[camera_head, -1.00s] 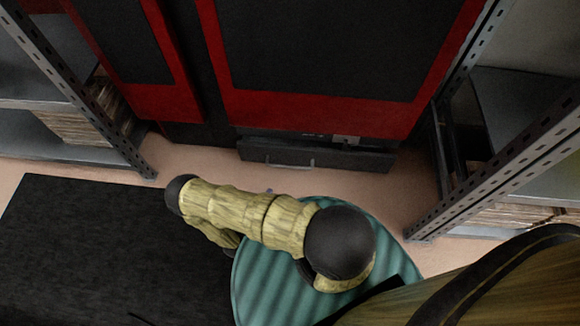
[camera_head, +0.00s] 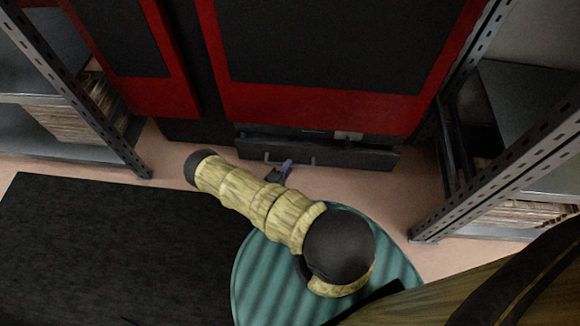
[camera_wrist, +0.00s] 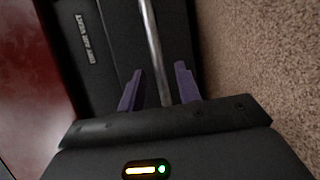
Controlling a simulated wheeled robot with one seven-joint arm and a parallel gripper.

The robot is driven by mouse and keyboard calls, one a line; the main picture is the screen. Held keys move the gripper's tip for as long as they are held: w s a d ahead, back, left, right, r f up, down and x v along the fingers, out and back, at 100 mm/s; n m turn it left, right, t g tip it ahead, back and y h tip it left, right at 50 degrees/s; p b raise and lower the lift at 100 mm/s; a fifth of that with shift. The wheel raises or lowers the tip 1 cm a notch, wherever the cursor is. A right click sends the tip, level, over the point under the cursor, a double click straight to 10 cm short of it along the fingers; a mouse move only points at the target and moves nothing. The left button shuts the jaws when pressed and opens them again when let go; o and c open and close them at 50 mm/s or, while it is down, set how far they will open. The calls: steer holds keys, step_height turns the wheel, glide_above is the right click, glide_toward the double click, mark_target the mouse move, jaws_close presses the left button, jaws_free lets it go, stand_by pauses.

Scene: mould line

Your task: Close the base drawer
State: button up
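The base drawer (camera_head: 350,156) is a dark drawer at the bottom of the red and black machine, and it stands out a little from the machine. Its metal bar handle (camera_head: 290,160) is on the front. In the wrist view the handle (camera_wrist: 153,45) runs down between the two purple fingers of my gripper (camera_wrist: 160,88). The fingers are apart, with space on both sides of the bar. In the head view my gripper (camera_head: 284,170) is at the handle, and my arm hides part of it.
The red and black machine (camera_head: 310,105) stands above the drawer. Metal shelving racks stand at the left (camera_head: 85,110) and right (camera_head: 500,165). Pale floor (camera_head: 365,190) lies in front of the drawer.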

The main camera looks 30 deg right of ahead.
mark_target(290, 155)
steer(key=shift+x, duration=1.4)
jaws_close()
steer(key=shift+b, duration=0.3)
steer(key=w+d+b, duration=0.1)
steer(key=w, duration=0.1)
steer(key=w+d+b, duration=0.1)
steer(key=shift+w+d+f, duration=0.1)
steer(key=shift+w+d, duration=0.05)
steer(key=shift+w, duration=0.35)
jaws_free()
steer(key=shift+d, duration=0.1)
